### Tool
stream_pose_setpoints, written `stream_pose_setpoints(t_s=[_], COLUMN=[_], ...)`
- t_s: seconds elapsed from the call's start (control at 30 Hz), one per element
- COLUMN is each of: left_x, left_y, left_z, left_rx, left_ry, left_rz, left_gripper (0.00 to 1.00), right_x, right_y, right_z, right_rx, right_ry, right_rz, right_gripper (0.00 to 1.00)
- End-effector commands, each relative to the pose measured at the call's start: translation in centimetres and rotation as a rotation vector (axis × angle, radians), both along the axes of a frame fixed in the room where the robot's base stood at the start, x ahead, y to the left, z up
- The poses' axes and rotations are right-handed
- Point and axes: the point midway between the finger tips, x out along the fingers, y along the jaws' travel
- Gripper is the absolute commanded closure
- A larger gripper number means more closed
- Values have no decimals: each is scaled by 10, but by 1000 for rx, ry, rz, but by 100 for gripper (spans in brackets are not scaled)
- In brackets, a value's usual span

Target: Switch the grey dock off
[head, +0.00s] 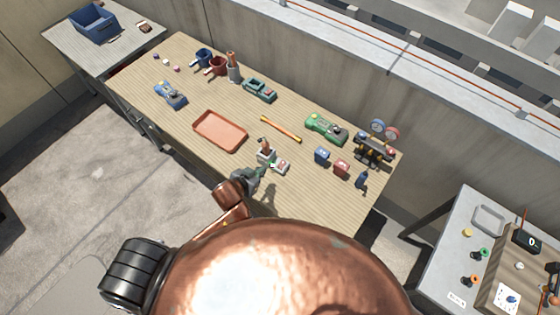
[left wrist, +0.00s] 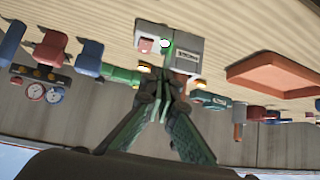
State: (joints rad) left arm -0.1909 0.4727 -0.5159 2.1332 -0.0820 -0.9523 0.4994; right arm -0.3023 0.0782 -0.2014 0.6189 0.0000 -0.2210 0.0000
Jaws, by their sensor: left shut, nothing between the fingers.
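The grey dock (head: 267,157) stands near the front edge of the long wooden table, with a brown-topped tool upright in it. Its lower, paler part (head: 283,167) carries a small red switch. My right gripper is out of view.
A green dock (head: 325,128), a teal dock (head: 259,90) and a blue dock (head: 170,95) stand on the same table. An orange tray (head: 220,131) lies left of the grey dock. Blue (head: 321,156) and red (head: 341,168) blocks stand right of it.

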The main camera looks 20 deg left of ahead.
Motion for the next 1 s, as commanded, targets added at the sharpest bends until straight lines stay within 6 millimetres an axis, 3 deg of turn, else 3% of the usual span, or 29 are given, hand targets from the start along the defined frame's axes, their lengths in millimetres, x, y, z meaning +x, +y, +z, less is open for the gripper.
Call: stream_pose_setpoints(t_s=[0.03, 0.13, 0.53, 0.73, 1.0], left_x=[7, 13, 16, 31, 73], left_y=[-9, -21, -26, -30, -41], left_z=[13, 26, 27, 14, -19], left_rx=[-7, -29, -38, -38, -37], left_ry=[-27, -56, -63, -64, -64], left_rz=[-22, -45, -51, -50, -51], left_gripper=[100, 100, 100, 100, 100], right_x=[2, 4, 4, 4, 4], right_y=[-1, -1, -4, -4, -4], right_z=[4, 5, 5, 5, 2], right_rx=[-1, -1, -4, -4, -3], right_ry=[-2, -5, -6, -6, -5], right_rz=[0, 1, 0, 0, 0], right_gripper=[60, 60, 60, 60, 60])
